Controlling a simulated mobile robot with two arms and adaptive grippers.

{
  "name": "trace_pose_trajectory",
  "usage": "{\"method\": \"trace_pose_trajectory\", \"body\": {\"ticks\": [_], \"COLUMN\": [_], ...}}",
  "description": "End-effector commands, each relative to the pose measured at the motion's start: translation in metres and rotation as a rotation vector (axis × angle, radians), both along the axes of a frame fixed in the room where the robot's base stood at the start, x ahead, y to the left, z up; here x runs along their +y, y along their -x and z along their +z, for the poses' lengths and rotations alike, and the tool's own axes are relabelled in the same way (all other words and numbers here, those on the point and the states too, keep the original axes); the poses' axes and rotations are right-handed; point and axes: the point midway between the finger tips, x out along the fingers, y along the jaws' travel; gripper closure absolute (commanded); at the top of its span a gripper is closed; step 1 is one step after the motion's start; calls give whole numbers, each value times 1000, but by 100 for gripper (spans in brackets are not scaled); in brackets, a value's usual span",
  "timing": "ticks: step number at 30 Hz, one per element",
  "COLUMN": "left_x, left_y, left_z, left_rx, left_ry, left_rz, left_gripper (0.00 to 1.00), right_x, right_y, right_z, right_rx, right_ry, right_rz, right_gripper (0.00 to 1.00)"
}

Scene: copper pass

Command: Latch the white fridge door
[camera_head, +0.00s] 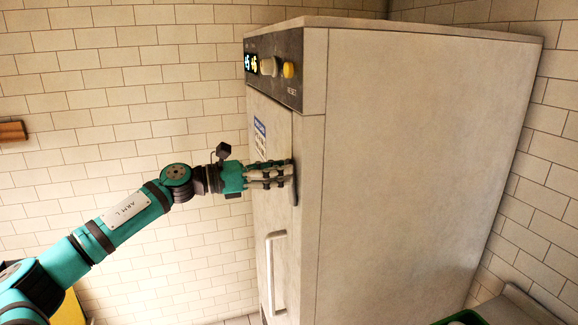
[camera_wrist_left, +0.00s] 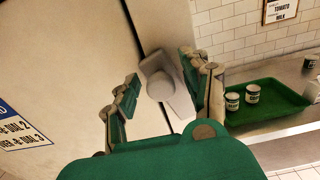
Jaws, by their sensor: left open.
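The white fridge (camera_head: 410,160) stands against the tiled wall, its door (camera_head: 272,215) facing left in the head view. The door lies flush or nearly so; a dark seam runs along its edge in the left wrist view. A grey latch lever (camera_head: 295,192) sits at that edge, and it also shows in the left wrist view (camera_wrist_left: 160,85). My left gripper (camera_head: 290,172) is at the latch, its fingers partly covering it. In the left wrist view the fingers (camera_wrist_left: 160,92) are open on either side of the latch; contact cannot be told. My right gripper is not in view.
A vertical door handle (camera_head: 270,275) stands out below my left gripper. A control panel with a yellow button (camera_head: 288,70) is above. A green tray (camera_wrist_left: 270,112) with small cans lies on a counter beside the fridge.

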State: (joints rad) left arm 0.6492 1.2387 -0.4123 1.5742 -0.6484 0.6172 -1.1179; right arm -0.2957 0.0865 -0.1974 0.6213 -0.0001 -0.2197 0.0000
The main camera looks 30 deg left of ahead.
Motion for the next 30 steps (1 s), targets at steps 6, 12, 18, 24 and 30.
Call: {"method": "trace_pose_trajectory", "body": {"ticks": [6, 12, 18, 24, 30], "left_x": [0, 0, 0, 0, 0], "left_y": [0, 0, 0, 0, 0], "left_z": [-1, 0, 0, 0, 0], "left_rx": [0, 0, 0, 0, 1], "left_ry": [0, 0, 0, 0, 1], "left_rz": [0, 0, 0, 0, 0], "left_gripper": [52, 71, 97, 100, 100], "right_x": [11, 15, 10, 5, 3], "right_y": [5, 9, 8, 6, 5], "right_z": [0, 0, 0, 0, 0], "right_rx": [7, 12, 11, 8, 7], "right_ry": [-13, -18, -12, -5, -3], "right_rz": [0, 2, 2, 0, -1], "right_gripper": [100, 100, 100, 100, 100]}}
